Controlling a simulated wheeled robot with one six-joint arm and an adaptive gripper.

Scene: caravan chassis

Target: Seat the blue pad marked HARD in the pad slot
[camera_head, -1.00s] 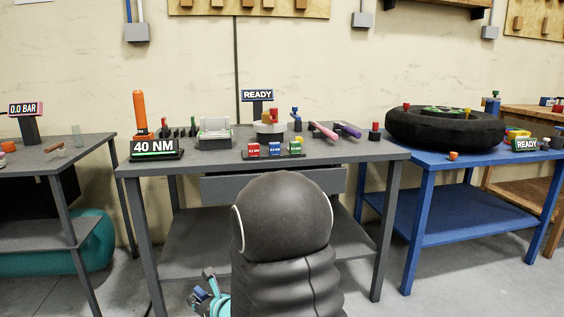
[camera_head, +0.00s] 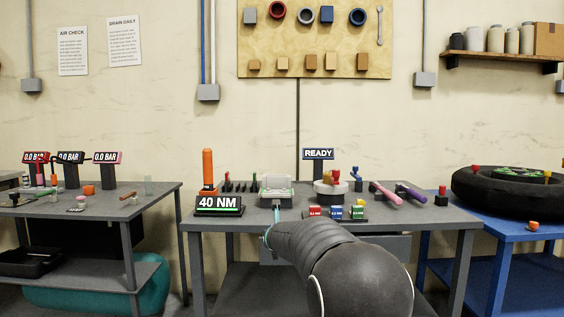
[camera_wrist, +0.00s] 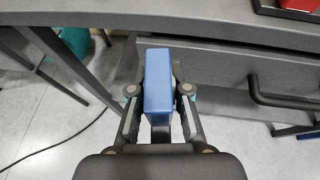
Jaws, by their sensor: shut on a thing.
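My gripper (camera_wrist: 158,92) is shut on a blue block (camera_wrist: 157,72), one finger on each side, in the wrist view. No HARD mark shows on the faces I see. The block is in front of the bench edge, over the drawer area. In the head view, my arm reaches toward the grey-white fixture (camera_head: 277,188) on the bench; the gripper end (camera_head: 270,234) is small and partly hidden, and the held block cannot be made out. I cannot tell where the pad slot is. Another blue block (camera_head: 336,212) stands between a red and a green one in a low rack.
The grey bench (camera_head: 440,217) carries a 40 NM display (camera_head: 219,205), an orange-handled tool (camera_head: 208,170) and a READY sign (camera_head: 318,154). A drawer handle (camera_wrist: 282,100) sticks out at the right in the wrist view. A tyre (camera_head: 508,190) lies on the blue table at right.

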